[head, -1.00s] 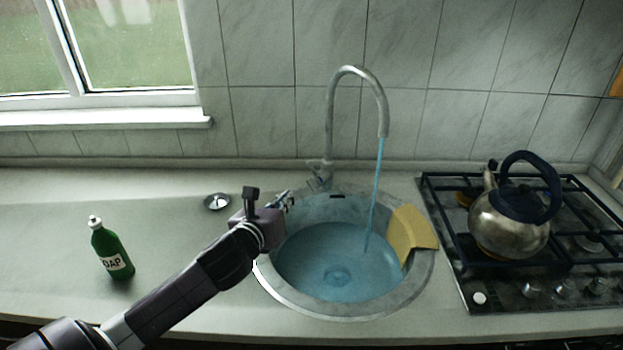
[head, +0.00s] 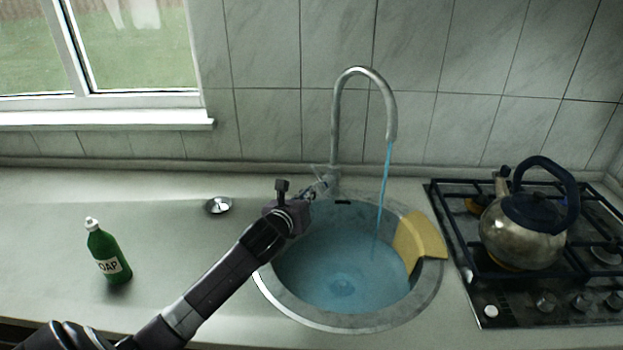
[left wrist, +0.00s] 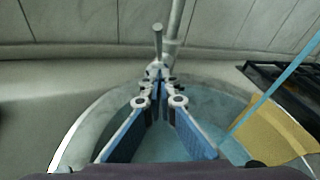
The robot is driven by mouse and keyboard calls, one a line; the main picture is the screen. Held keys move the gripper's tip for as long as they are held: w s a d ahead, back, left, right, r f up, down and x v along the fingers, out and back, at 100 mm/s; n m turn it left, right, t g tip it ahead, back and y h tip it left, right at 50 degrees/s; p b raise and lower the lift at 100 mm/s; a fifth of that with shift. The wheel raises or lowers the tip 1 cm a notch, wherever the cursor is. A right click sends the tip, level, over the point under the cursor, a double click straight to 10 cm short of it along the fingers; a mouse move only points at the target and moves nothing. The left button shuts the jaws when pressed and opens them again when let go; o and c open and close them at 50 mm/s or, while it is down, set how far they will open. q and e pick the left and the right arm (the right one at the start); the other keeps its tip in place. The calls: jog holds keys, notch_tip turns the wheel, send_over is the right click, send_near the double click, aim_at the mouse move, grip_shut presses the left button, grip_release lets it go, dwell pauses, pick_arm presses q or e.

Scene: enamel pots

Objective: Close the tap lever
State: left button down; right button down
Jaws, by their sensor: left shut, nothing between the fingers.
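The silver tap (head: 335,120) stands behind the round sink, and a blue water stream (head: 384,180) runs from its curved spout into the basin. Its lever (left wrist: 158,42) stands up beside the tap's base in the left wrist view, straight ahead of the fingers. In the head view the lever is small and partly mixed with the gripper's outline. My left gripper (head: 322,187) is shut and empty, over the back left of the sink, with its fingertips (left wrist: 156,72) close to the lever's foot; I cannot tell whether they touch it. My right gripper is out of view.
The sink (head: 345,324) holds water, with a yellow piece (head: 420,238) over its right rim. A kettle (head: 520,235) stands on the hob (head: 490,290) at right. A green soap bottle (head: 108,255) and a small metal disc (head: 218,206) are on the otherwise clear left counter.

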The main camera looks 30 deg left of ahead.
aim_at(317, 173)
pick_arm(q)
jog(key=shift+w+a+r+p, duration=0.25)
jog(key=shift+w+r, duration=0.15)
jog(key=shift+w, duration=0.15)
jog(key=shift+w+a+r+p, duration=0.2)
jog(key=shift+w+r, duration=0.2)
jog(key=shift+w, duration=0.1)
jog(key=shift+w+a+r, duration=0.2)
jog(key=shift+w, duration=0.35)
jog(key=shift+w+r+p, duration=0.1)
jog(key=shift+r+p, duration=0.3)
jog(key=shift+p, duration=0.7)
jog(key=shift+w+g+p, duration=0.1)
jog(key=shift+g+p, duration=0.2)
jog(key=shift+p, duration=0.25)
jog(key=shift+g, duration=0.4)
jog(key=shift+w+d+r+p, duration=0.1)
jog(key=shift+w+r+p, duration=0.55)
jog(key=shift+p, duration=0.8)
jog(key=shift+w+a+r+p, duration=0.1)
jog(key=shift+w+r+p, duration=0.2)
jog(key=shift+w+p, duration=0.85)
jog(key=shift+w+d+r+p, duration=0.1)
jog(key=shift+w+r+p, duration=0.4)
jog(key=shift+p, duration=1.2)
jog(key=shift+w+r, duration=0.1)
jog(key=shift+r, duration=0.1)
